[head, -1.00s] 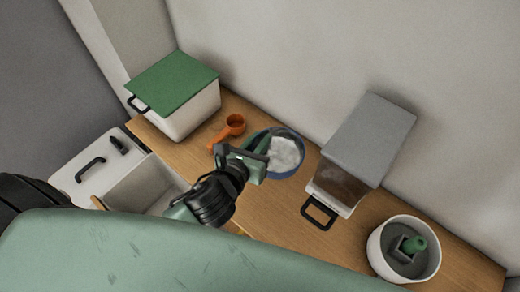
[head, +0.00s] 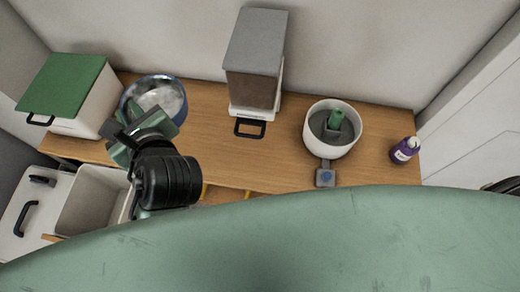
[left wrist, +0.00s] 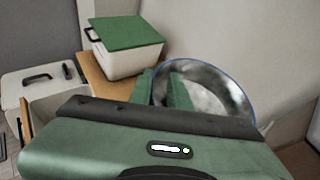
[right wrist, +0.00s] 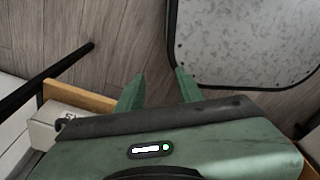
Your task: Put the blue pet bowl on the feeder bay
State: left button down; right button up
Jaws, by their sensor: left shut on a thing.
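The blue pet bowl (head: 172,95) has a blue rim and a shiny grey inside. It is at the back left of the wooden counter, just right of the green-lidded box, and shows large in the left wrist view (left wrist: 215,88). My left gripper (head: 148,118) is shut on its near-left rim. I cannot tell how far the bowl is above the counter. A grey-topped dispenser (head: 253,62) with a black handle stands at the back middle. I cannot tell for sure which spot is the feeder bay. My right gripper (right wrist: 160,88) is open and empty, away from the counter.
The green-lidded white box (head: 75,88) stands left of the bowl. A white round pot (head: 350,140) with a green knob, a small grey tab with a blue mark (head: 325,178) and a purple bottle (head: 404,150) are at right. Counter around the dispenser's handle is clear.

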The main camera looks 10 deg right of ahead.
aim_at(256, 131)
jog(key=k+z, duration=0.1)
jog(key=z, duration=0.3)
jog(key=k+z, duration=0.1)
jog(key=z, duration=0.3)
jog(key=k+l+z, duration=0.1)
jog(key=z, duration=0.25)
jog(key=k+j+z, duration=0.55)
